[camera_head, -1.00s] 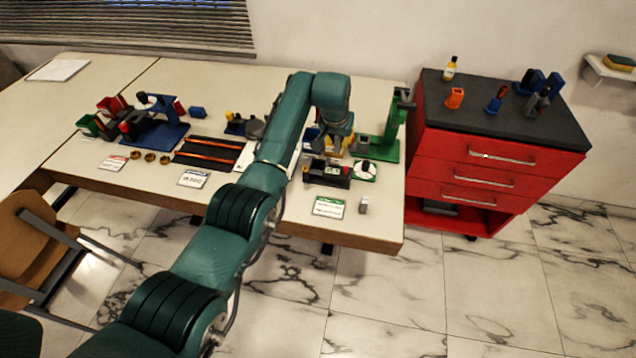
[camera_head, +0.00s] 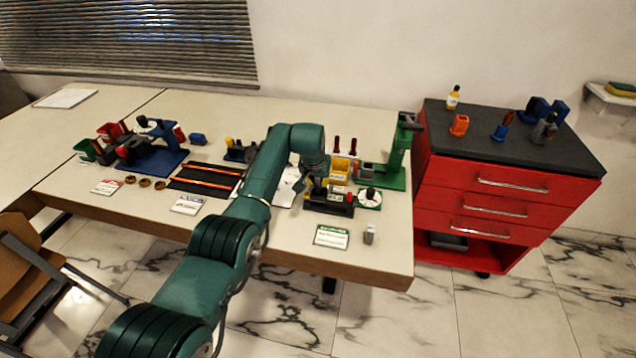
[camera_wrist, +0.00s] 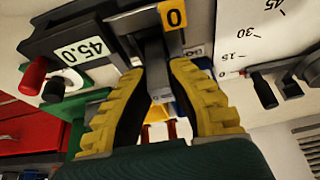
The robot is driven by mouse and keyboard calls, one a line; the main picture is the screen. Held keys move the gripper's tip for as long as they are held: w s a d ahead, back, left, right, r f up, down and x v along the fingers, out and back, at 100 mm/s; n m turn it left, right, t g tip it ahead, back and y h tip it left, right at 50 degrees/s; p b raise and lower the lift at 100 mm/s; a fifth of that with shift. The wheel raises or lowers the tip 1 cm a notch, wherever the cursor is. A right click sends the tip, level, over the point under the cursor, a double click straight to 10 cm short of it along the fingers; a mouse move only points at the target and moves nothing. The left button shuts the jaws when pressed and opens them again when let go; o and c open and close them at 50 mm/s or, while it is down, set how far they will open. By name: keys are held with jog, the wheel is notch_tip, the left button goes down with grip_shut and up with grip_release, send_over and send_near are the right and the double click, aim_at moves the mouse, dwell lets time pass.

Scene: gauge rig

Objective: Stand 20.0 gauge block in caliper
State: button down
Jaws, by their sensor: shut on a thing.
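My gripper (camera_head: 317,188) is over the left part of a black fixture (camera_head: 340,208) with a red knob, which I take for the caliper. In the wrist view my gripper's yellow-padded fingers (camera_wrist: 162,68) are shut on a narrow grey block (camera_wrist: 155,80), which I take for the gauge block; its size marking is not readable. The block stands between the fingertips, close against the dark fixture (camera_wrist: 115,28), which bears a white "45.0" label and a yellow tag (camera_wrist: 172,15) showing "0". I cannot tell whether the block touches the fixture's floor.
A green-based dial (camera_head: 370,197) stands right of the fixture, with yellow bins (camera_head: 341,169) and a green stand (camera_head: 398,155) behind. A card (camera_head: 331,236) and a small grey block (camera_head: 369,235) lie in front. A scale sheet (camera_wrist: 255,35) is beside the fixture.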

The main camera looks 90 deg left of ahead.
jog(key=shift+f+b, duration=0.35)
jog(key=shift+f, duration=0.15)
jog(key=c, duration=1.2)
grip_release()
jog(key=p+v, duration=0.2)
jog(key=v, duration=0.4)
jog(key=p+v, duration=0.3)
jog(key=v, duration=0.4)
jog(key=shift+a+r, duration=0.15)
jog(key=shift+a, duration=0.1)
jog(key=shift+w, duration=0.15)
